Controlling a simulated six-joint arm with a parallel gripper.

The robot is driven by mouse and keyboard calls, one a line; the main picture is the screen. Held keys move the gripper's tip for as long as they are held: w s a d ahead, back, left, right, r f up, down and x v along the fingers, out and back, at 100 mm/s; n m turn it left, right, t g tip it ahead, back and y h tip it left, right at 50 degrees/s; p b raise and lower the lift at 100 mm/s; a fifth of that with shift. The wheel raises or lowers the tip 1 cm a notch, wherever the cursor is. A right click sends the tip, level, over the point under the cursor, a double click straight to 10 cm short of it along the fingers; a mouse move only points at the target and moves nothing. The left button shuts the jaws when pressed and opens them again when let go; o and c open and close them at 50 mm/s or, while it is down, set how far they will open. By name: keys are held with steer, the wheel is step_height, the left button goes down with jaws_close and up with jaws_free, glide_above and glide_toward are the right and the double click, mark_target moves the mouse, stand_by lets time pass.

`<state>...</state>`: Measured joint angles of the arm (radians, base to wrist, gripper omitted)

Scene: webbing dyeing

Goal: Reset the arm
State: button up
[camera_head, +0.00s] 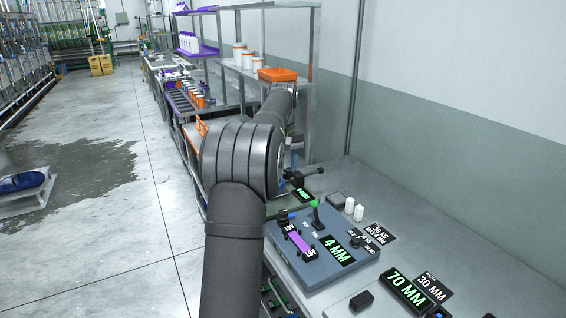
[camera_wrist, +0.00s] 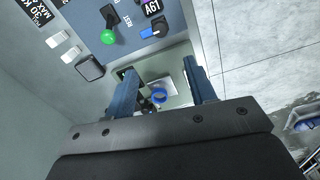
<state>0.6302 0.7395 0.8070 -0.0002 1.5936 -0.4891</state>
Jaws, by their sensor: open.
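My arm (camera_head: 235,215) rises from the bottom of the head view and bends over the left part of the workbench. It hides most of my gripper there. In the wrist view my gripper (camera_wrist: 160,83) is open, with its two blue-grey fingers apart and nothing held between them. Beyond the fingers is a pale recess holding a blue ring-shaped part (camera_wrist: 159,98). The blue-grey control panel (camera_head: 330,245) has a green-knobbed lever (camera_head: 315,207), a purple label strip and a "4 MM" display. The green knob (camera_wrist: 107,37) also shows in the wrist view, beside the fingers.
A "70 MM" display (camera_head: 405,290) lies at the front right. Shelves with an orange tray (camera_head: 277,74) stand beyond my arm.

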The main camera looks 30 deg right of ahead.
mark_target(283, 212)
steer(key=shift+r, duration=0.55)
step_height(283, 212, down, 18)
steer(key=shift+r, duration=0.2)
stand_by(0.5)
steer(key=shift+f, duration=0.15)
steer(key=m, duration=0.8)
steer(key=shift+r+m, duration=0.2)
steer(key=shift+m, duration=0.2)
steer(key=m, duration=0.4)
steer(key=shift+m, duration=2.2)
